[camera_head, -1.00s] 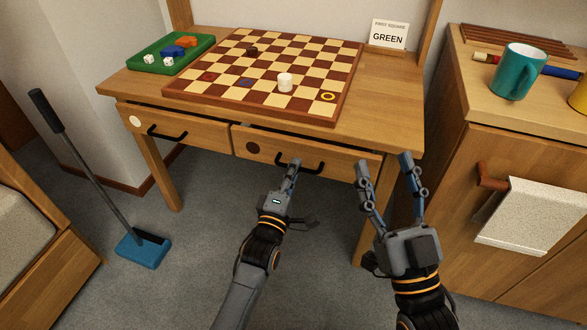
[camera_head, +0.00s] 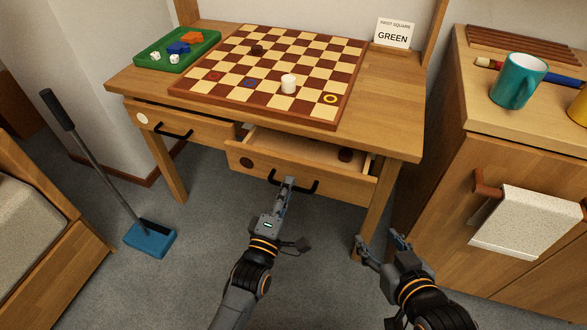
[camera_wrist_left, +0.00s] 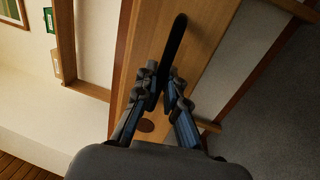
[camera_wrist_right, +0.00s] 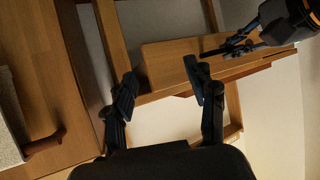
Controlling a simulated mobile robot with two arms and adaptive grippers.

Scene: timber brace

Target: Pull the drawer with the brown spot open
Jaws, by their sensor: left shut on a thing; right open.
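The drawer with the brown spot (camera_head: 312,172) is partly pulled out from under the table, its spot (camera_head: 247,163) at the left of its front. A dark round piece (camera_head: 345,155) shows inside it. My left gripper (camera_head: 288,184) is shut on the black handle (camera_head: 309,188) of this drawer; the handle also shows between the fingers in the left wrist view (camera_wrist_left: 175,52). The drawer with the white spot (camera_head: 185,126) is at the left, nearly flush with the table. My right gripper (camera_head: 382,243) is open and empty, low and to the right of the drawer.
The table (camera_head: 385,135) carries a checkerboard (camera_head: 215,88) with pieces, a green tray (camera_head: 150,52) and a sign reading GREEN (camera_head: 393,33). A cabinet (camera_head: 500,165) with a towel (camera_head: 530,222) stands close at the right. A blue dustpan (camera_head: 150,239) is on the floor at left.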

